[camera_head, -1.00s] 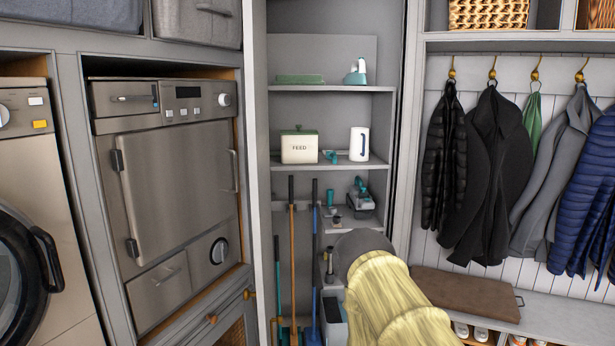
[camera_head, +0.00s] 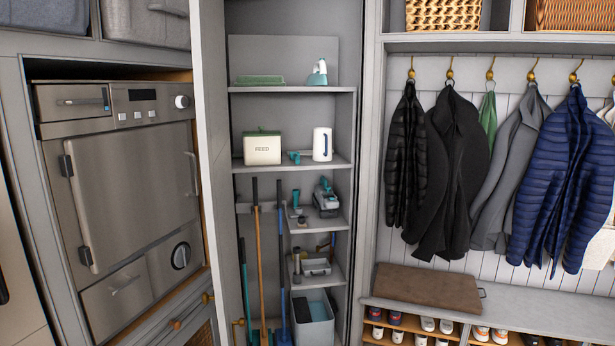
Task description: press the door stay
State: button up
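I cannot make out a door stay for certain in the head view. A tall grey cupboard door (camera_head: 211,150) stands open on the left side of the shelved cupboard. A small brass-coloured piece (camera_head: 238,322) shows low by the door's inner edge; I cannot tell whether it is the stay. My gripper is not in view.
The cupboard holds a feed tin (camera_head: 262,148), a white jug (camera_head: 322,144), a handheld cleaner (camera_head: 326,198), a grey bin (camera_head: 312,318) and long-handled tools (camera_head: 258,270). Coats (camera_head: 435,170) hang above a bench (camera_head: 530,312) on the right.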

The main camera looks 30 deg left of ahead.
aim_at(241, 322)
jog(key=z, duration=0.7)
jog(key=k, duration=1.65)
jog(key=u, duration=1.7)
jog(key=i, duration=0.5)
jog(key=z, duration=1.8)
jog(key=i, duration=2.2)
jog(key=u, duration=0.25)
